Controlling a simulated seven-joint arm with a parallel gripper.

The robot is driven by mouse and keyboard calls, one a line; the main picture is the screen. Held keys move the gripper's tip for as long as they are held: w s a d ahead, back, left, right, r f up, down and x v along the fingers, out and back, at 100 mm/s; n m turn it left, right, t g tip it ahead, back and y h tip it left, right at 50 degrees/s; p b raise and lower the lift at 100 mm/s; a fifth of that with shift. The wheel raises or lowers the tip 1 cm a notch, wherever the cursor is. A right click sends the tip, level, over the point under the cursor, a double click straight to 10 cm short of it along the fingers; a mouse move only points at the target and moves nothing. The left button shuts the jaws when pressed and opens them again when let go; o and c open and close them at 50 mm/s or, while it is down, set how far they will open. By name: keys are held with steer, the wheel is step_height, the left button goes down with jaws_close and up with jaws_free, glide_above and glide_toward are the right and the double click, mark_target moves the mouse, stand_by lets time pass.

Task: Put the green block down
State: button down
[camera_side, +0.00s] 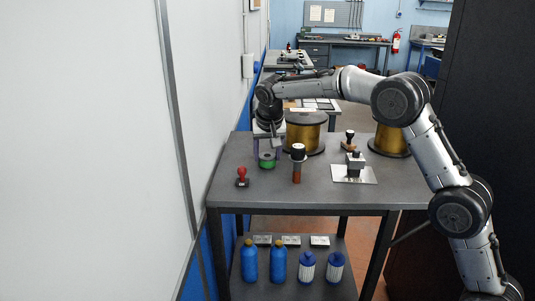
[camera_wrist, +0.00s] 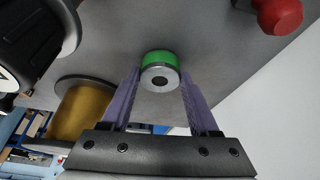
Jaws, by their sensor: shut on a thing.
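The green block (camera_side: 267,161) is a short round piece with a green side and a grey top. In the side view it is at the left of the grey table, low by the tabletop. In the wrist view the block (camera_wrist: 158,59) shows a grey face with a dark centre hole. My gripper (camera_side: 267,153) points down, with its purple fingers on both sides of the block. In the wrist view my gripper (camera_wrist: 160,76) is shut on the block. I cannot tell whether its underside touches the table.
A red-handled stamp (camera_side: 242,176) stands front left of the block. A dark-topped, reddish-brown piece (camera_side: 297,165) stands to its right. Gold spools (camera_side: 305,132) are behind. A metal plate with a dark fixture (camera_side: 354,171) and another stamp (camera_side: 348,143) are farther right. Some bare tabletop lies in front.

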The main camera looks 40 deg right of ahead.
steer(key=shift+c, duration=0.7)
jaws_free()
steer(key=shift+f, duration=0.15)
steer(key=s+a+r+n, duration=0.2)
steer(key=s+a+r, duration=0.1)
steer(key=s+r, duration=0.95)
steer(key=s+f+n+t+y, duration=0.1)
steer(key=s+f, duration=0.3)
steer(key=s, duration=1)
steer(key=s+a+f+n+t+y, duration=0.1)
steer(key=s+f+n, duration=0.3)
steer(key=s, duration=1.1)
steer(key=shift+s+f+n+y, duration=0.3)
steer(key=shift+f, duration=0.25)
